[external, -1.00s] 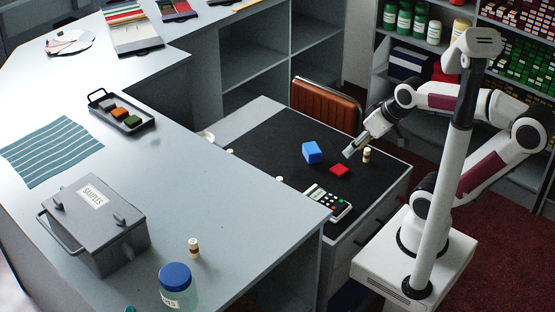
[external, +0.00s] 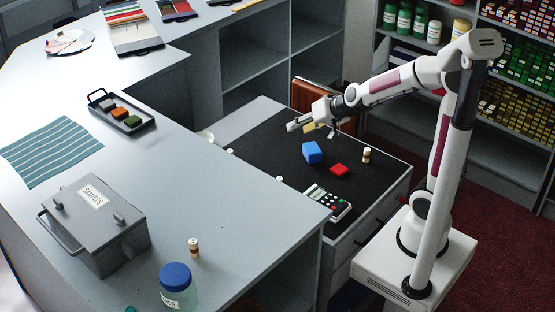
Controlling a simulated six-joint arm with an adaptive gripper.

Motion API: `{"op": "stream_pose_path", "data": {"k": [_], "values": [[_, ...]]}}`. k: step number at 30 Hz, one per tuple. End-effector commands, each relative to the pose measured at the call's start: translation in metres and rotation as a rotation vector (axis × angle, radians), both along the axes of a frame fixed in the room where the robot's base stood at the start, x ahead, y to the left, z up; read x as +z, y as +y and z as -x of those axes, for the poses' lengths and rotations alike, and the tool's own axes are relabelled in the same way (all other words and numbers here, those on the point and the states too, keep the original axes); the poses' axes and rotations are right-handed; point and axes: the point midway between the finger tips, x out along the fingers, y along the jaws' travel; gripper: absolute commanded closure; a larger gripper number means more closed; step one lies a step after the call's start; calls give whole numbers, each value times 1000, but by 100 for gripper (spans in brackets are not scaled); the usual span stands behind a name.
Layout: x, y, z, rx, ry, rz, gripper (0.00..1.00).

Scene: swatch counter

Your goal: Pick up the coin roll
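Two small tan-and-white cylinders could be the coin roll; I cannot tell which is. One upright cylinder (external: 366,155) stands on the black desk top near its right edge. Another upright cylinder (external: 193,247) stands on the grey counter, near the blue-lidded jar. My gripper (external: 292,126) is above the far part of the black desk top, pointing left, apart from both cylinders. Its fingers are too small to show whether they are open. A yellowish patch shows just below the gripper; I cannot tell what it is.
A grey samples box (external: 95,222), a jar (external: 177,288) and a tray (external: 128,123) are on the counter. The counter's middle is clear.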

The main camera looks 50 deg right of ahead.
Motion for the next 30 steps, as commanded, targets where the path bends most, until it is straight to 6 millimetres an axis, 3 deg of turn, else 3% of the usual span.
{"op": "stream_pose_path", "data": {"k": [6,15,23,30], "values": [[-26,-26,-32,-143,-21,-13,64],[-67,-72,-59,-355,-37,11,64],[-107,-118,-64,-543,-36,74,64],[-145,-160,-52,-717,-23,166,64]]}}
